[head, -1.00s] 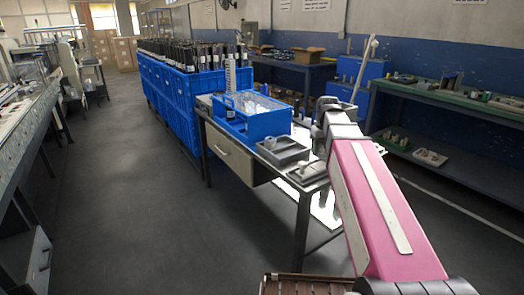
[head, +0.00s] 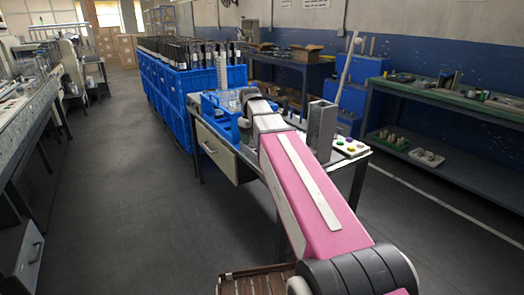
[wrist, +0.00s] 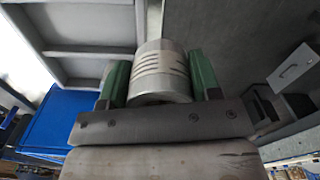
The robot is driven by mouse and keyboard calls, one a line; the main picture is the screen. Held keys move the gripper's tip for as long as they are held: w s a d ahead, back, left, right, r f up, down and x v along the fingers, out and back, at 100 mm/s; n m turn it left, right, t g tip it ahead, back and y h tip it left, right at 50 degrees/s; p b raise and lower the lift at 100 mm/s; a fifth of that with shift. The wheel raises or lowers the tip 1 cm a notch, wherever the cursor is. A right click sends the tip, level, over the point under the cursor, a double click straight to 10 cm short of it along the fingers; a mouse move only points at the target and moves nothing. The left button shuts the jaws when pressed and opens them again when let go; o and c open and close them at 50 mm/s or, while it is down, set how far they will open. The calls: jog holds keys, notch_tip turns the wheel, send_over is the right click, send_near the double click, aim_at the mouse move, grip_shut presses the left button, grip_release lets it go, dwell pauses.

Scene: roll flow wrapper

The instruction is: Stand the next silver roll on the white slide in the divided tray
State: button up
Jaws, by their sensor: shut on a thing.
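My gripper (wrist: 160,80) is shut on a silver roll (wrist: 162,62) in the wrist view. The roll has a ribbed band around it and sits between the two green fingers. Past the roll at the upper left is a grey tray with dividing walls (wrist: 95,53); the compartments I can see there look empty. The roll's far end overlaps the tray's edge in the picture, and I cannot tell whether they touch. In the head view my own arm hides the roll and most of the tray area. I cannot make out the white slide for certain.
A blue box (head: 212,108) stands on the bench left of my arm. A tall grey post (head: 320,125) and a white panel with coloured buttons (head: 350,147) are to its right. Blue crates (head: 185,90) line the back left. The floor at left is clear.

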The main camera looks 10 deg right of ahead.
jog(key=w+d+f, duration=0.1)
jog(key=d, duration=0.1)
jog(key=w+d+f, duration=0.1)
jog(key=d+f, duration=0.1)
jog(key=w+d+f, duration=0.1)
jog(key=d, duration=0.1)
jog(key=shift+w+d+f, duration=0.15)
jog(key=shift+f, duration=2)
jog(key=shift+f, duration=0.1)
jog(key=o, duration=0.7)
notch_tip(320, 180, up, 12)
jog(key=shift+r, duration=0.15)
